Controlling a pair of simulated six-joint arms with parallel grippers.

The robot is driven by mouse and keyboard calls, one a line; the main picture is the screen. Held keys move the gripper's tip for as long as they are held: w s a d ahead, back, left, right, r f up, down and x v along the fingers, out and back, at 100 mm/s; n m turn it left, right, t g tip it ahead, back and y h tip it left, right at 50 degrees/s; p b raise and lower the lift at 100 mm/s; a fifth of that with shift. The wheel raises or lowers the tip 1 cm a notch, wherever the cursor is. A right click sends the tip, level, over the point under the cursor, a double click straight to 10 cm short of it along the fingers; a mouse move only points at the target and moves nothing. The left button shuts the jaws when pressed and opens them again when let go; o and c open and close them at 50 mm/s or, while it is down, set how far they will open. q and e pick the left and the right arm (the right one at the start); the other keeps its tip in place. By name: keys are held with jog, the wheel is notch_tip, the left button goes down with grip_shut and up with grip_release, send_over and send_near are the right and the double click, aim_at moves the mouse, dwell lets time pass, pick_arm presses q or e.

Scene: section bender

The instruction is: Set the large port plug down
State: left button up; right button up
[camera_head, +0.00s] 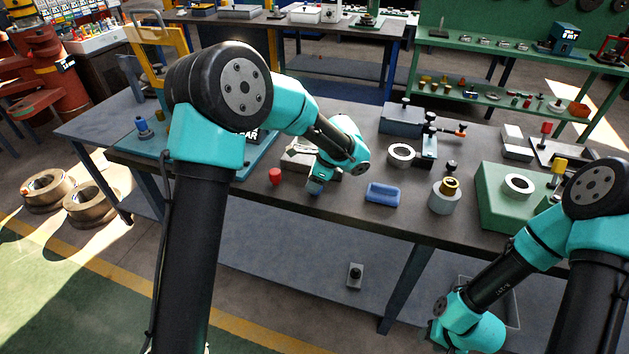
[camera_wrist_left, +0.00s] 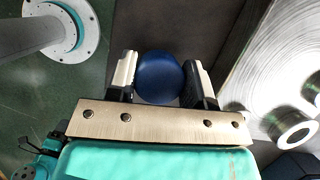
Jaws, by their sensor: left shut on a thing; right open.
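The large port plug shows in the left wrist view as a dark blue round piece (camera_wrist_left: 160,78) between the two fingers. My left gripper (camera_wrist_left: 160,85) is shut on it. In the head view my left gripper (camera_head: 317,186) hangs near the front edge of the bench, between a red plug (camera_head: 275,176) and a blue block (camera_head: 382,193). A bit of blue shows at its tip. I cannot tell whether the plug touches the bench. My right arm's wrist is at the lower right, in front of the bench; its fingers are not visible.
The dark bench top (camera_head: 345,213) has bare room around the blue block. A grey cylinder with a brass top (camera_head: 444,199), a light ring (camera_head: 401,155) and a green block (camera_head: 490,205) stand to the right. A grey metal block (camera_head: 300,150) lies behind my left gripper.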

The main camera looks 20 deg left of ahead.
pick_arm(q)
jog(key=shift+f, duration=0.25)
jog(key=o, duration=0.9)
jog(key=shift+r, duration=0.2)
jog(key=v, duration=1.2)
